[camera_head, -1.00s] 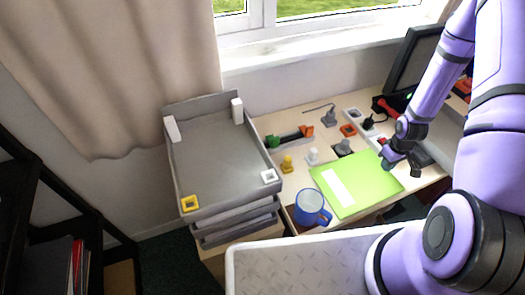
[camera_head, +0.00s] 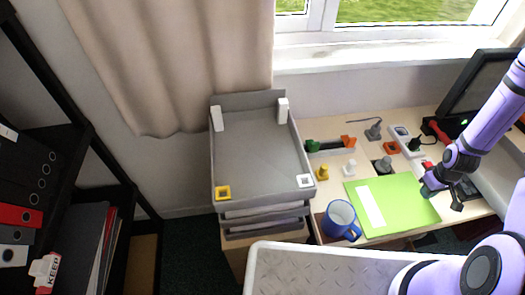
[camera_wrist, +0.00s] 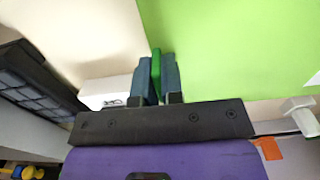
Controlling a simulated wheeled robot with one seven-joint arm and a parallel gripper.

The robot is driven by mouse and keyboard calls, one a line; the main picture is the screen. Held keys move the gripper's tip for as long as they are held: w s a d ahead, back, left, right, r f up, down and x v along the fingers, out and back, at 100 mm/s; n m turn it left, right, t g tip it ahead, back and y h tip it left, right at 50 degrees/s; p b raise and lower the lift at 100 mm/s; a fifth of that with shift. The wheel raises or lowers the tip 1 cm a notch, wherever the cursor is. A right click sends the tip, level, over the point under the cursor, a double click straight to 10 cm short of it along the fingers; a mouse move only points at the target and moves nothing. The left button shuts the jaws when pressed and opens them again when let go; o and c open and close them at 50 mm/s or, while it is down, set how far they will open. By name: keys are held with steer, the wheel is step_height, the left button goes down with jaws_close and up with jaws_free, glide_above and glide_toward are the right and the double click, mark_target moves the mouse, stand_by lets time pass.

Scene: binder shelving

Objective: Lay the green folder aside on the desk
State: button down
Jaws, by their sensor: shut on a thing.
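The green folder (camera_head: 405,205), bright lime with a white label, is flat and level at the front of the desk (camera_head: 330,178). I cannot tell whether all of it rests on the desk or is slightly raised. My gripper (camera_head: 436,190) is at its right edge. In the wrist view, my gripper (camera_wrist: 157,78) has its two fingers closed on a darker green strip of the folder's edge, and the folder (camera_wrist: 215,50) spreads out to the upper right. The part between the fingers is mostly hidden.
A blue mug (camera_head: 340,222) stands close to the folder's left side. A grey tray stack (camera_head: 258,150) is further left. Small pegs, a stapler-like item, sockets and a monitor (camera_head: 485,85) crowd the back. A black shelf (camera_head: 70,150) with binders is at far left.

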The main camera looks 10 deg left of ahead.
steer(key=shift+f, duration=0.35)
stand_by(0.3)
steer(key=c, duration=1.2)
jaws_free()
steer(key=shift+o, duration=0.2)
steer(key=shift+o, duration=0.8)
steer(key=shift+d, duration=0.1)
steer(key=shift+w, duration=0.1)
steer(key=shift+d+r, duration=0.1)
steer(key=shift+r, duration=2.9)
